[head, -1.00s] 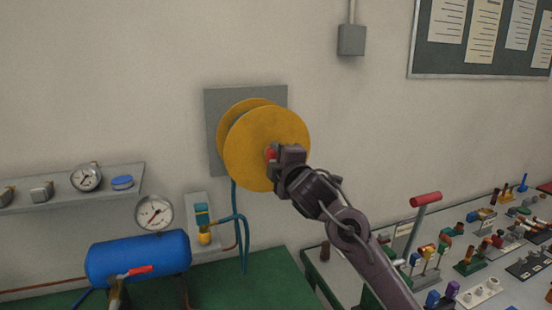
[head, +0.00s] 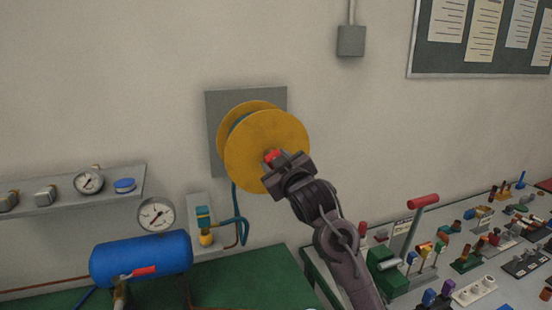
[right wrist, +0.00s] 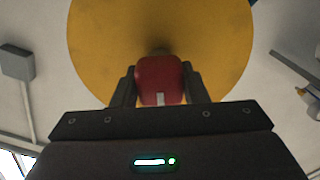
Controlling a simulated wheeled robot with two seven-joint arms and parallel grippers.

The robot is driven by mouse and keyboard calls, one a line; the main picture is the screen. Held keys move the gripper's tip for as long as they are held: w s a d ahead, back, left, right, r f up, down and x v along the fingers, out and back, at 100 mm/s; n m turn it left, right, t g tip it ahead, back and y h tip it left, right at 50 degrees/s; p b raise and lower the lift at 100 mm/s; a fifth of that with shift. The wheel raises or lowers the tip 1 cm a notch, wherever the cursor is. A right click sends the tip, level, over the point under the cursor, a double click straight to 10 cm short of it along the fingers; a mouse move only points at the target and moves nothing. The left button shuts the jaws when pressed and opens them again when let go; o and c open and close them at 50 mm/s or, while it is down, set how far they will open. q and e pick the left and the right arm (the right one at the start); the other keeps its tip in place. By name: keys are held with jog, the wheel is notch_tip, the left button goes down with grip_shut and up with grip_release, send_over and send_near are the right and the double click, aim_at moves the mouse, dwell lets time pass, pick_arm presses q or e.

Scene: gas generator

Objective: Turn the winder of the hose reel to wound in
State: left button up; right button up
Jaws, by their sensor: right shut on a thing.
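The hose reel (head: 266,133) is a yellow double-disc drum on a grey plate (head: 217,105) fixed to the wall. Its red winder (head: 270,155) stands out from the front disc, near the middle. In the right wrist view the red winder (right wrist: 160,78) sits between the two dark fingers, with the yellow disc (right wrist: 160,25) behind it. My right gripper (head: 276,160) is shut on the winder and hides part of it in the head view. A blue hose (head: 233,205) hangs below the reel. My left gripper is not in view.
A blue tank (head: 140,258) with a red-handled valve (head: 140,271) is at lower left, below a gauge shelf (head: 60,196). A bench with a red-handled lever (head: 423,201) and several small controls lies at right. The wall around the reel is clear.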

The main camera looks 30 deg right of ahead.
jog(key=m+p, duration=0.1)
jog(key=m, duration=0.2)
jog(key=shift+f, duration=0.15)
jog(key=shift+f+m+p, duration=0.1)
jog(key=shift+m+p, duration=0.35)
jog(key=shift+m, duration=0.95)
jog(key=shift+f, duration=0.1)
jog(key=o, duration=1)
jog(key=shift+r, duration=0.25)
